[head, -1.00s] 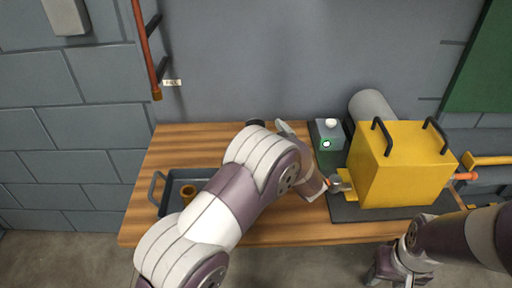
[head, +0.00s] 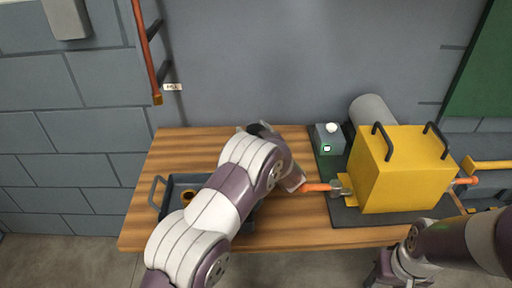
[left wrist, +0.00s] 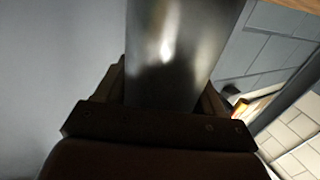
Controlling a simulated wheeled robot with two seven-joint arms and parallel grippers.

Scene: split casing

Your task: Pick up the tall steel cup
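The tall steel cup (left wrist: 170,55) is a shiny grey cylinder that fills the middle of the left wrist view. In the head view only its dark top (head: 259,129) shows, near the back of the wooden table; my left arm hides the rest. My left gripper (head: 258,133) is at the cup, with its fingers on either side of it. The wrist view shows the cup between the fingers (left wrist: 168,85), very near both, but I cannot tell whether they press on it. My right gripper (head: 396,278) is low at the bottom right, away from the cup, too unclear to read.
A dark tray (head: 168,196) holding a brown ring-like part (head: 187,195) lies left, partly behind my left arm. A yellow casing (head: 405,170) with black handles stands right on a dark mat (head: 345,215). An orange-handled tool (head: 318,187) reaches its left side. A grey box (head: 329,140) stands behind.

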